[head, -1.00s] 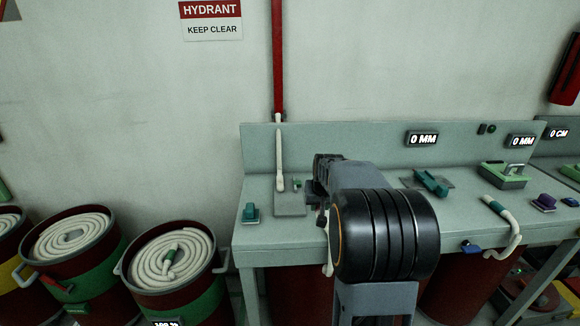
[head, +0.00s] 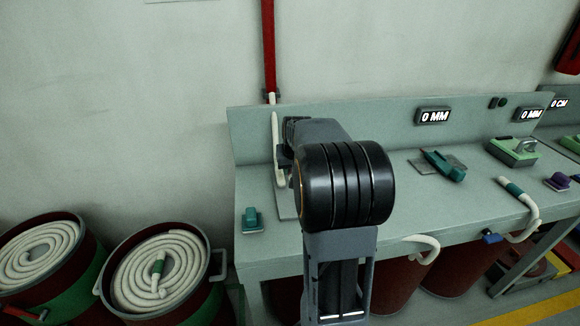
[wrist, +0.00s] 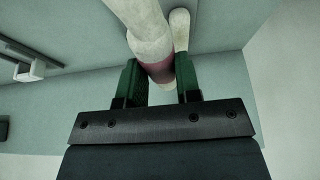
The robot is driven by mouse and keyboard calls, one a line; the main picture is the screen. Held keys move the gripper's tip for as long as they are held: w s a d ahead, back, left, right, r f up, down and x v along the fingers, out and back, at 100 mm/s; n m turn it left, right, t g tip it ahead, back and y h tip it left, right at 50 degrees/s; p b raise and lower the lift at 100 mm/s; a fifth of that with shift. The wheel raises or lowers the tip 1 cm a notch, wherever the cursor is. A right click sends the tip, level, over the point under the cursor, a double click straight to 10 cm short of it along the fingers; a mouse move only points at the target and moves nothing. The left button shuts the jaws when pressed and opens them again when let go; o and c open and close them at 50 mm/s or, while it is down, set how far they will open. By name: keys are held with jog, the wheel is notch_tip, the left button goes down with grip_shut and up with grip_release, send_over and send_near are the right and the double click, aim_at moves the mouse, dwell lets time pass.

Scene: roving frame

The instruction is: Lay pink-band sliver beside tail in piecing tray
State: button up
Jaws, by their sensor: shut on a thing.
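In the wrist view my gripper (wrist: 159,66) is shut on a thick white sliver (wrist: 143,25) with a pink band (wrist: 159,73), held between the green fingers. A second, thinner white sliver end (wrist: 180,30), apparently the tail, lies close beside it by the right finger. In the head view the white tail (head: 276,150) runs from the red pipe down to the grey piecing tray (head: 287,212). My arm hides the gripper, the held sliver and most of the tray there. I cannot tell whether the held sliver touches the tray.
A teal clamp-like block (head: 251,219) sits left of the tray on the grey-green bench (head: 262,250). A white sliver (head: 425,241) hangs over the front edge. A teal-banded sliver (head: 513,188) and a green device (head: 514,150) are further right. Coiled cans (head: 160,270) stand at left.

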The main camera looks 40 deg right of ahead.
jog(key=shift+s+d, duration=0.15)
jog(key=shift+d, duration=0.25)
jog(key=shift+s+a+f+b, duration=0.15)
jog(key=shift+f+b, duration=0.2)
jog(key=shift+b, duration=0.1)
jog(key=b, duration=0.3)
send_over(293, 192)
jog(key=s, duration=0.1)
jog(key=shift+s+a+f, duration=0.1)
jog(key=shift+a+f, duration=0.05)
jog(key=shift+f, duration=0.9)
jog(key=shift+a+f, duration=0.1)
jog(key=shift+f, duration=0.9)
jog(key=shift+f+b, duration=0.15)
jog(key=shift+b, duration=0.15)
jog(key=shift+f+b, duration=0.75)
jog(key=shift+f, duration=0.25)
jog(key=shift+f+b, duration=0.3)
jog(key=shift+f, duration=0.25)
jog(key=shift+r, duration=0.1)
